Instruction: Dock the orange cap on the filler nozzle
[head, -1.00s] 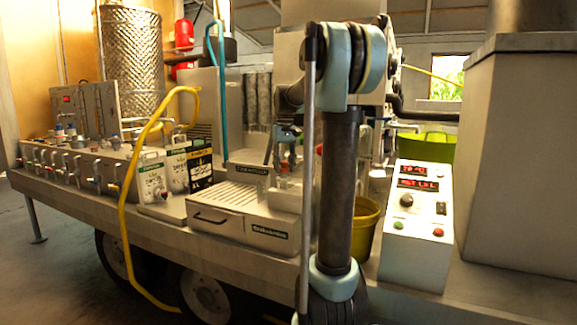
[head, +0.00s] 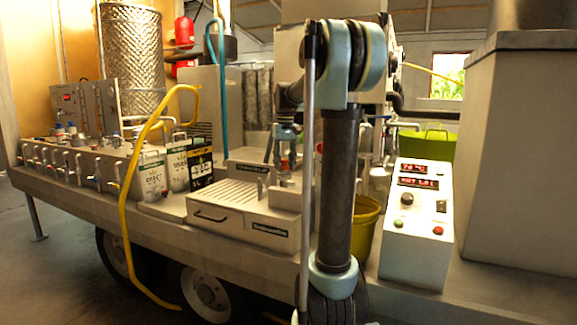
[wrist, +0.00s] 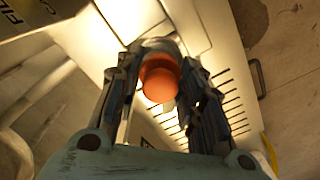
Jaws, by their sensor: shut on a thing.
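My gripper (wrist: 163,85) is shut on the orange cap (wrist: 158,78), which sits between its two blue-grey fingers in the wrist view. In the head view my gripper (head: 283,150) is a little above the grated drip tray, near its right end. The cap shows there only as a small orange spot (head: 284,165), partly covered by the fingers. A grey rounded part (wrist: 160,46) shows just beyond the cap in the wrist view; I cannot tell whether it is the filler nozzle or whether the cap touches it. The nozzle is not clear in the head view.
The drip tray (head: 222,217) stands on the trailer bench. A yellow hose (head: 128,190) arches to its left and a blue pipe (head: 221,100) rises behind. A control box (head: 415,255) and a yellow bucket (head: 366,220) stand to the right of the tray.

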